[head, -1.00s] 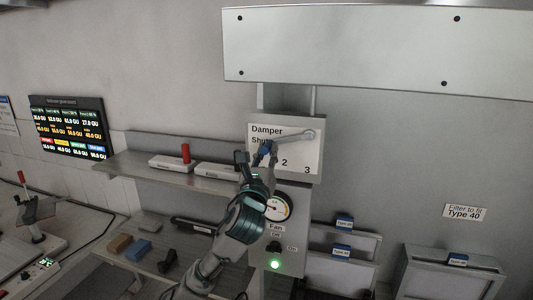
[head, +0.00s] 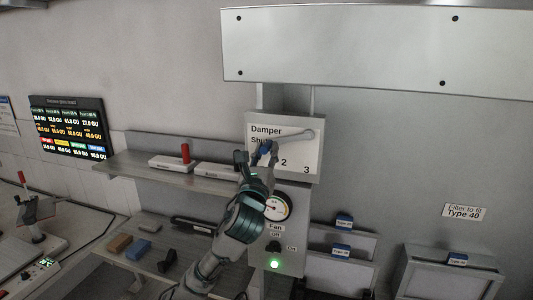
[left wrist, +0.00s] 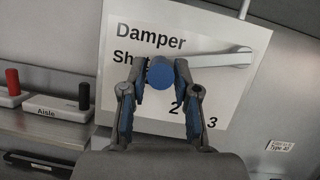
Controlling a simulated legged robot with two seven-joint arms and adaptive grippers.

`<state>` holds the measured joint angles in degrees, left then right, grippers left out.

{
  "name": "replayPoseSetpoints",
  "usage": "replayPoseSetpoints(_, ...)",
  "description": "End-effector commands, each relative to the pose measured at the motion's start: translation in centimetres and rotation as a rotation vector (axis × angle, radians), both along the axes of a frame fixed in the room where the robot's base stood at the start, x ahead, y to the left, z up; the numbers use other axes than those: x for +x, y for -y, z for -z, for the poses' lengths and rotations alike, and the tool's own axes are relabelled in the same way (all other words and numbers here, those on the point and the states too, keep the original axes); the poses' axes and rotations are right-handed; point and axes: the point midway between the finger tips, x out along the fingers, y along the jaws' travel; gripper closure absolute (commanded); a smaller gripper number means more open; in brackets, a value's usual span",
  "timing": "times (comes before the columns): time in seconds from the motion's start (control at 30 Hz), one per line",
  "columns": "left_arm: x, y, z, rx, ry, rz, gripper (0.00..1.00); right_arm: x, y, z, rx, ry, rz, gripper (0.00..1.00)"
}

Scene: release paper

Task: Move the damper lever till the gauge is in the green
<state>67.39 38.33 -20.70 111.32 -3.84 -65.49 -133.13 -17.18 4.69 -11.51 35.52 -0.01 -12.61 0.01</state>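The damper panel (head: 299,157) is a white plate reading Damper, Shut, 2 and 3. Its grey lever (head: 296,136) runs left from a pivot at the upper right and also shows in the left wrist view (left wrist: 225,58). The lever's blue round knob (left wrist: 160,73) sits near the word Shut. My left gripper (head: 262,151) is at the knob; in the left wrist view its fingertips (left wrist: 161,68) are on both sides of it and appear to touch it. The round gauge (head: 278,207) is below, partly covered by my left arm; its reading is too small to tell. My right gripper is not in view.
Below the gauge are a fan switch (head: 273,246) and a lit green lamp (head: 274,264). A shelf (head: 140,165) with a red-handled item (head: 185,153) is left of the panel. A metal hood (head: 370,50) hangs above. Filter frames (head: 450,275) stand at right.

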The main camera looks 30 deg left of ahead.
Motion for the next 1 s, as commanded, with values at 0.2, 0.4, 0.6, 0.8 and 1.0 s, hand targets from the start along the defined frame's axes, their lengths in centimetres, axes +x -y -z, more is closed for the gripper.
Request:
replayPoseSetpoints(0.2, 0.1, 0.0, 0.1, -0.001, -0.001, -0.001, 0.53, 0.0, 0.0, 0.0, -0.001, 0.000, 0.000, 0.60)
replayPoseSetpoints(0.4, -0.3, 0.0, 0.3, 0.000, -0.002, 0.000, 0.53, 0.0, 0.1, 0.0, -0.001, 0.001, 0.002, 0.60)
replayPoseSetpoints(0.6, -3.4, 1.0, 1.6, 0.003, -0.001, 0.000, 0.53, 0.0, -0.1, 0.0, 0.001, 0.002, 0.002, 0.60)
replayPoseSetpoints(0.8, -7.3, 2.2, 3.3, 0.003, -0.001, 0.000, 0.53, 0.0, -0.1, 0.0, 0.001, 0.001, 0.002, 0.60)
replayPoseSetpoints(1.0, -9.8, 3.0, 4.5, 0.001, -0.002, 0.000, 0.53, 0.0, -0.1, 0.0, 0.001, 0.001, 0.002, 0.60)
